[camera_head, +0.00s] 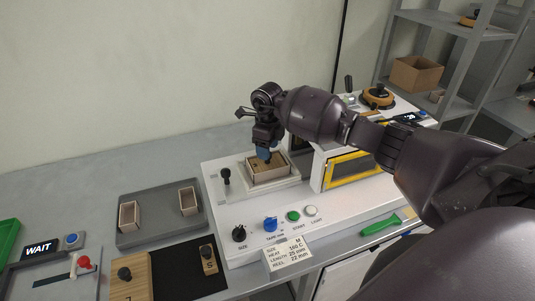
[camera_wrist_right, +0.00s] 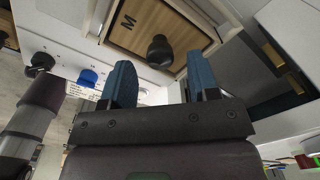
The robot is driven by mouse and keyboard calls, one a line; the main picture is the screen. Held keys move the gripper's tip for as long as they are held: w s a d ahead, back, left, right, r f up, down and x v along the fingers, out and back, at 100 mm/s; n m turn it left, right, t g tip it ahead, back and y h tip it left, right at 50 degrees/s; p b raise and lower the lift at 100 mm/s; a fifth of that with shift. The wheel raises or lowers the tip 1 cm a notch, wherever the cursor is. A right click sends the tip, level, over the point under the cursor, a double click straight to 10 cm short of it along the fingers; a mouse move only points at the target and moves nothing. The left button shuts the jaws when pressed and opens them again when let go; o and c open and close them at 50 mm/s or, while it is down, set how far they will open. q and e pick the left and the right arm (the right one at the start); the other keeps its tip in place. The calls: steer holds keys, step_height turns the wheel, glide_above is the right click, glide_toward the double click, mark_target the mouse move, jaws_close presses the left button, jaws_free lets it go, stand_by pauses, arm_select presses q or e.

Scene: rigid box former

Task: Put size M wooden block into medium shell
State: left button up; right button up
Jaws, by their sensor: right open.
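The size M wooden block (camera_wrist_right: 150,30) has a dark knob on top and the letter M. It sits inside the medium shell (camera_head: 268,177), an open light-brown box on the white machine; the shell's pale rim (camera_wrist_right: 207,47) surrounds the block in the right wrist view. My right gripper (camera_head: 264,153) is above the shell, pointing down, and partly hides the block in the head view. Its blue fingers (camera_wrist_right: 162,82) are open and empty, with the knob showing beyond and between their tips, not clasped. My left gripper is not in view.
A grey tray (camera_head: 155,226) holds two small shells. Blocks marked L (camera_head: 134,285) and S (camera_head: 208,266) are at the front on or beside a black mat. The machine has a black lever (camera_head: 225,176), front knobs and a yellow-framed part (camera_head: 352,168) right of the shell.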

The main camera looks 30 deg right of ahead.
step_height(320, 180, up, 9)
steer(key=shift+r+b, duration=0.15)
steer(key=shift+b, duration=0.15)
stand_by(0.5)
steer(key=shift+s, duration=0.1)
